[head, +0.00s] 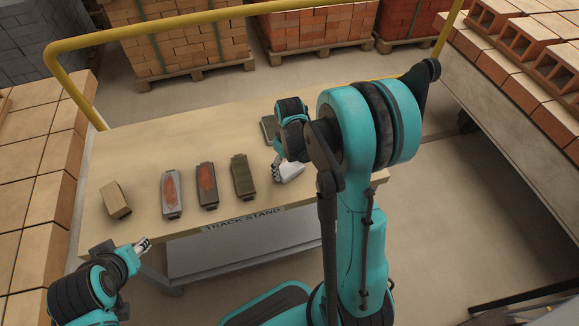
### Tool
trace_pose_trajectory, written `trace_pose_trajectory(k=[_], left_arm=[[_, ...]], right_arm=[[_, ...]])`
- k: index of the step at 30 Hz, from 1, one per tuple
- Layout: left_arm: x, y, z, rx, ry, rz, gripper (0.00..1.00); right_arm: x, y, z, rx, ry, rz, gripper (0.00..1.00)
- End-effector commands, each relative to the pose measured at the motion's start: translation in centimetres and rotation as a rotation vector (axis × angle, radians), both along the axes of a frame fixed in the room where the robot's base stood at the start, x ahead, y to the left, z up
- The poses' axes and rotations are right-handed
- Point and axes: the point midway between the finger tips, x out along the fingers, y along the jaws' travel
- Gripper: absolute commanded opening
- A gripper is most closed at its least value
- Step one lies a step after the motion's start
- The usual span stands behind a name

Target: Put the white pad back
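No plainly white pad can be made out on the table. A light grey pad with a rust-red patch (171,193) lies left of a darker grey pad with a similar patch (207,186). My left gripper (144,245) is off the table's front left edge, apart from the pads.
The table (140,155) is a cart with a yellow rail (200,18) and a "TRACK STAND" label (243,219). A tan block (116,200) stands at its left. Brick stacks flank it on both sides. The table's back left is clear.

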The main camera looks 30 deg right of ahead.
Motion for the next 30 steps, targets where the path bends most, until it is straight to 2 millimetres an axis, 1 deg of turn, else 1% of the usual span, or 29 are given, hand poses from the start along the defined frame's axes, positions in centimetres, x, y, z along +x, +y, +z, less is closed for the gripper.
trace_pose_trajectory(k=[1,2,11,15,17,27,30], left_arm=[[0.0,0.0,0.0,0.000,0.000,0.000,0.40],[0.0,0.0,0.0,0.000,0.000,0.000,0.40],[0.0,0.0,0.0,0.000,0.000,0.000,0.40],[0.0,0.0,0.6,0.000,0.000,0.000,0.40],[0.0,0.0,0.9,0.000,0.000,0.000,0.40],[0.0,0.0,3.8,0.000,0.000,0.000,0.40],[0.0,0.0,4.4,0.000,0.000,0.000,0.40]], right_arm=[[0.0,0.0,0.0,0.000,0.000,0.000,0.90],[0.0,0.0,0.0,0.000,0.000,0.000,0.97],[0.0,0.0,0.0,0.000,0.000,0.000,0.97],[0.0,0.0,0.6,0.000,0.000,0.000,0.97],[0.0,0.0,1.4,0.000,0.000,0.000,0.97],[0.0,0.0,8.9,0.000,0.000,0.000,0.97],[0.0,0.0,10.6,0.000,0.000,0.000,0.97]])
